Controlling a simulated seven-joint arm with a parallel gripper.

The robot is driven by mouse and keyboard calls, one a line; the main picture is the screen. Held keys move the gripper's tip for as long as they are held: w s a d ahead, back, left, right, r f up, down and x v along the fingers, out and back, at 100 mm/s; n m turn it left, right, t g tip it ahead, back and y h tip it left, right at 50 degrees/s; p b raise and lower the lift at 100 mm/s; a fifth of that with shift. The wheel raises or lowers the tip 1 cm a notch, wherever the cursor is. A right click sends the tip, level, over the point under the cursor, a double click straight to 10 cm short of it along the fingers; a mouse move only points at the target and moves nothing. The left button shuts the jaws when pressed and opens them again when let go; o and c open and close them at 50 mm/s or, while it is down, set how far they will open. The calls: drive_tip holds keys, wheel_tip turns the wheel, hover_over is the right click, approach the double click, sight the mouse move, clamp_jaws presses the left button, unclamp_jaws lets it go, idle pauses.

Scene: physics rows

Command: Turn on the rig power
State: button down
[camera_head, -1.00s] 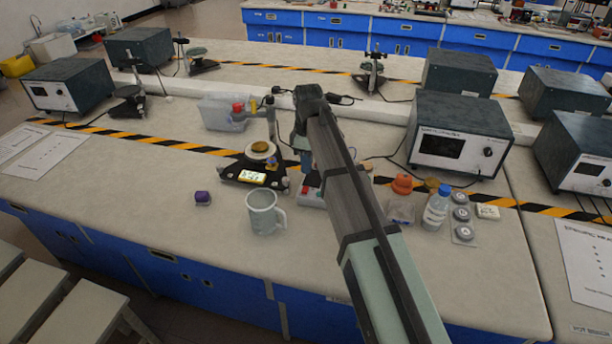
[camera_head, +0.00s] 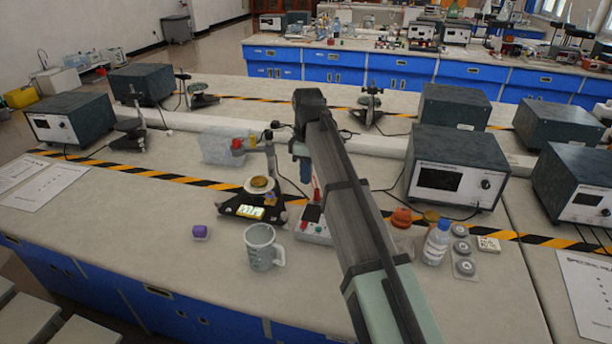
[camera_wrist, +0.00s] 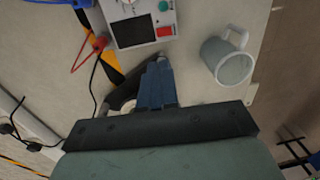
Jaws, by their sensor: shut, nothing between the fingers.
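A pale control box (camera_head: 314,226) with a dark screen and a red switch stands on the bench, partly hidden by my arm in the head view. In the wrist view the box (camera_wrist: 143,22) shows its screen, knobs and a red switch (camera_wrist: 164,32) near its lower right corner. My gripper (camera_wrist: 156,68) is shut and empty. Its fingertips appear just below the box's edge in the wrist view; I cannot tell their height above the bench. In the head view my arm hides most of the gripper, with a blue part (camera_head: 303,168) showing above the box.
A grey mug (camera_head: 262,248) stands left of the box. A water bottle (camera_head: 436,242) and an orange item (camera_head: 402,217) are to the right.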

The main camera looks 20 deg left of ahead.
sight(303, 226)
drive_tip(key=shift+s, duration=0.7)
drive_tip(key=f, duration=0.4)
drive_tip(key=s+f, duration=0.1)
drive_tip(key=f, duration=0.9)
drive_tip(key=shift+s, duration=0.35)
drive_tip(key=shift+r, duration=0.1)
drive_tip(key=shift+s+f, duration=0.25)
drive_tip(key=shift+w, duration=0.3)
